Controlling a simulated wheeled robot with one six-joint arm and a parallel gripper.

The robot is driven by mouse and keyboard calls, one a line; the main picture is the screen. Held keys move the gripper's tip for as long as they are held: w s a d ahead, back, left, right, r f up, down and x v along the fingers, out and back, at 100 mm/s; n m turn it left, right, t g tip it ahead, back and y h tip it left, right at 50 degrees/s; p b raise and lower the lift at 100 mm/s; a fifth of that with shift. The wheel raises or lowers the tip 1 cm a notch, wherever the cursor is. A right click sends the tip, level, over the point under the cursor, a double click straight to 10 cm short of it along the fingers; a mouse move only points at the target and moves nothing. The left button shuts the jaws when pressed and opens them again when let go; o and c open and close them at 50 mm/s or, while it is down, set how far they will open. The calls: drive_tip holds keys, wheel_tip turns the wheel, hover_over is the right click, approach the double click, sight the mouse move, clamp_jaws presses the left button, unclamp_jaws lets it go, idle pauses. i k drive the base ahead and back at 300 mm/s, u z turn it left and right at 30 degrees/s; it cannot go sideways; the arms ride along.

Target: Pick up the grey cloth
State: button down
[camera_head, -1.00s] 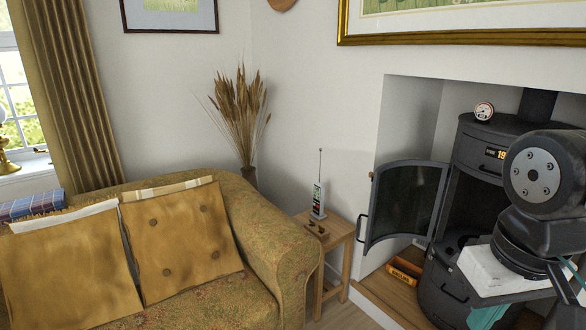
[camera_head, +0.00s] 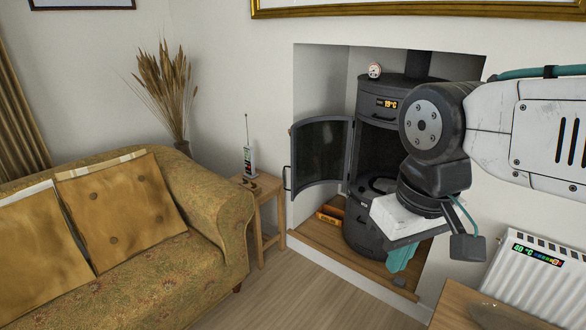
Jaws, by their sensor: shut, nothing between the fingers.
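I cannot pick out a grey cloth for certain. My gripper (camera_head: 401,258), with teal fingers, hangs down in front of the stove on the right side of the view. It is shut and holds nothing. My arm hides part of the stove and the wall behind it.
A black stove (camera_head: 361,232) with its door (camera_head: 322,152) open stands in the alcove. A floral sofa (camera_head: 215,215) is at left, with a small side table (camera_head: 268,198) beside it. A radiator (camera_head: 540,275) and a wooden tabletop (camera_head: 455,308) are at lower right. The floor (camera_head: 300,295) in front is clear.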

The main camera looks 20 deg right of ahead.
sight(398, 281)
drive_tip(key=u, duration=0.7)
drive_tip(key=i, duration=1.5)
drive_tip(key=z, duration=0.4)
drive_tip(key=i, duration=0.6)
drive_tip(key=z, duration=0.95)
drive_tip(key=i, duration=0.3)
drive_tip(key=z, duration=2.05)
drive_tip(key=k, duration=0.1)
drive_tip(key=u, duration=0.3)
